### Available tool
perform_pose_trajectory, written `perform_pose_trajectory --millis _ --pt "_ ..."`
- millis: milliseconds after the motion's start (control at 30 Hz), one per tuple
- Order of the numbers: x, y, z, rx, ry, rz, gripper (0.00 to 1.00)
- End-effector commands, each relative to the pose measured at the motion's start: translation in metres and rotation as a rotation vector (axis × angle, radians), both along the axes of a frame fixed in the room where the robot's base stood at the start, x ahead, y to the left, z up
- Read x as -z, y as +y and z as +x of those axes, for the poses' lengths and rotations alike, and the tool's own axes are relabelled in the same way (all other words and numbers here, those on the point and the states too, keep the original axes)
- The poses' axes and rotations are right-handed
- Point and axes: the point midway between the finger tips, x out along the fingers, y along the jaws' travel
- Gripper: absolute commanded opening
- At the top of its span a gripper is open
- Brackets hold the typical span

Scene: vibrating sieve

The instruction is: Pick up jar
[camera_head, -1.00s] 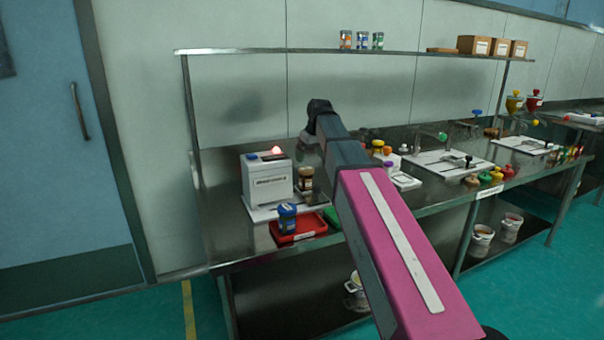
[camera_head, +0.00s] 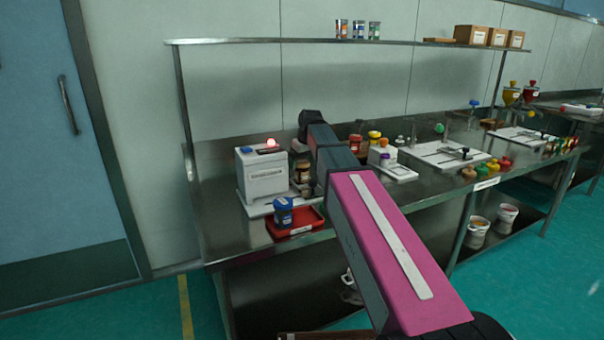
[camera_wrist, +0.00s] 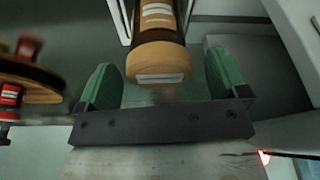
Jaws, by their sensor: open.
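A brown jar with a light lid and white labels (camera_wrist: 160,60) is between the two green fingers of my gripper (camera_wrist: 162,82) in the wrist view. The fingers are open, with a gap on each side of the jar. In the head view, a brown jar (camera_head: 303,172) stands on the bench to the right of the white machine, partly behind my arm. My gripper is mostly hidden behind my arm there. A blue jar (camera_head: 284,211) stands in the red tray in front of the machine.
The white machine (camera_head: 262,175) with a lit red lamp is close on the left of the brown jar. The red tray (camera_head: 307,222) is in front. More jars (camera_head: 356,143) stand behind my arm to the right. A shelf (camera_head: 400,41) runs above the bench.

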Motion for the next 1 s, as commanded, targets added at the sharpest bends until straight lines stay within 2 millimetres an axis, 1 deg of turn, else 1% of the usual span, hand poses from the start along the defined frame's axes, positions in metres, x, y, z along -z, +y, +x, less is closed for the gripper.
perform_pose_trajectory --millis 100,200,300,467,500,567,600,667,733,767,1000 --pt "0.017 0.002 0.004 0.000 0.001 0.000 0.92" --pt "0.028 0.004 0.007 0.000 0.001 0.000 0.92" --pt "0.033 0.005 0.008 0.000 0.000 0.000 0.92" --pt "0.033 0.005 0.008 0.000 0.000 0.000 0.92" --pt "0.033 0.004 0.008 0.000 0.000 0.000 0.89" --pt "0.033 0.004 0.008 0.000 0.000 0.000 0.70" --pt "0.033 0.004 0.008 0.000 0.000 0.000 0.57" --pt "0.033 0.004 0.008 0.000 0.000 0.000 0.37" --pt "0.033 0.004 0.008 0.000 0.000 0.000 0.36" --pt "0.033 0.004 0.008 0.000 0.000 0.000 0.33" --pt "0.031 0.004 0.008 0.000 -0.001 0.001 0.33"
